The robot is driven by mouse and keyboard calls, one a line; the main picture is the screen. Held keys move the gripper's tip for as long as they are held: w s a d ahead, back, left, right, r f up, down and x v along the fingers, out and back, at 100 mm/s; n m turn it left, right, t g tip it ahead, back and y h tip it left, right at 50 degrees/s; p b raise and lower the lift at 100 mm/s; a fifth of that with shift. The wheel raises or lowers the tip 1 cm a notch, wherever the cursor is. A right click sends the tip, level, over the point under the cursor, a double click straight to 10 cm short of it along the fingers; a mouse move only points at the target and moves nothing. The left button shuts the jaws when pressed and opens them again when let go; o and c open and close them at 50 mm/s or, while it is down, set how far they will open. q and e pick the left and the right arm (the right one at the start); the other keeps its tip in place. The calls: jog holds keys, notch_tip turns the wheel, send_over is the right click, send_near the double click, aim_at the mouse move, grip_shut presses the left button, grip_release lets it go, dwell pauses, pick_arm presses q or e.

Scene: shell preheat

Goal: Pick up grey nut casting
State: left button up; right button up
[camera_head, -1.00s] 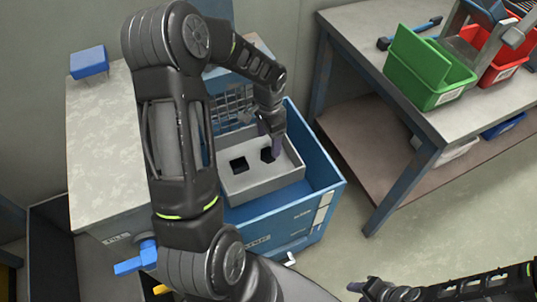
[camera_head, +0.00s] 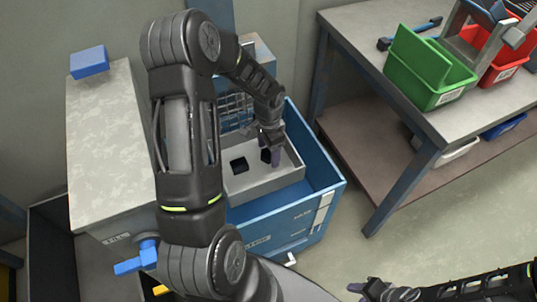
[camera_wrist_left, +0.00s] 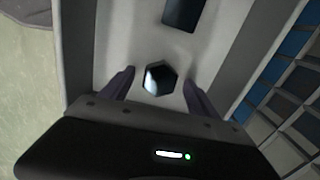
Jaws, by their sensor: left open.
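The nut casting (camera_wrist_left: 159,78) is a six-sided dark piece with a bright reflection on one face. It sits on the floor of a grey tray (camera_head: 290,172), and in the head view it shows as a dark shape (camera_head: 265,156) beside my fingers. My left gripper (camera_head: 273,158) reaches down into the tray. In the left wrist view its two fingers (camera_wrist_left: 158,88) are open, one on each side of the casting, with gaps between. My right gripper (camera_head: 362,289) is low in the head view, far from the tray; its jaws are unclear.
A dark block-like shape (camera_head: 239,165) is in the same tray. The tray sits in a blue open-topped container (camera_head: 325,190) with a grid panel at its back. A pale bench (camera_head: 95,150) stands left. A table with green (camera_head: 425,75) and red bins stands right.

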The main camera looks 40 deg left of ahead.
aim_at(269, 153)
pick_arm(q)
jog(key=shift+c, duration=0.4)
grip_shut()
dwell(0.6)
jog(key=shift+r, duration=0.1)
notch_tip(269, 153, up, 10)
jog(key=shift+p, duration=0.3)
dwell(0.6)
